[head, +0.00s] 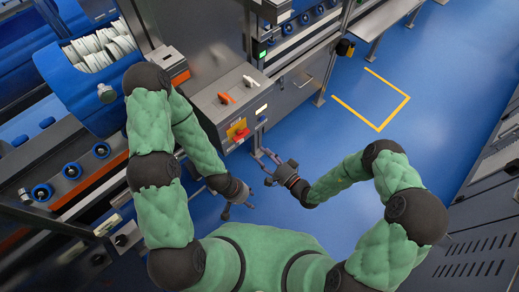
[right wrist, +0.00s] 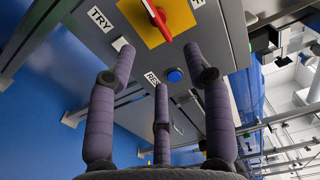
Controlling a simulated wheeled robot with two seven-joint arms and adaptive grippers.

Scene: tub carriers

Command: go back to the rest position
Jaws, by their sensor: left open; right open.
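My left gripper (head: 238,208) is in the head view, low and left of centre, over the blue floor. It is open and empty. My right gripper (head: 264,165) is above it and to its right, in front of the grey control cabinet. Its fingers are spread and nothing is between them. In the right wrist view my right gripper (right wrist: 162,90) shows three purple-grey fingers, apart, in front of the cabinet panel (right wrist: 100,40). The panel has a red rotary switch (right wrist: 155,14) on a yellow plate and a blue button (right wrist: 174,75). I cannot tell whether a fingertip touches the panel.
The grey control cabinet (head: 212,105) stands close to both grippers, with its red switch (head: 240,134) on the front. A blue tub (head: 85,85) with white parts inside stands at upper left. Grey machine housings (head: 480,235) line the right. The blue floor (head: 350,120) between is clear.

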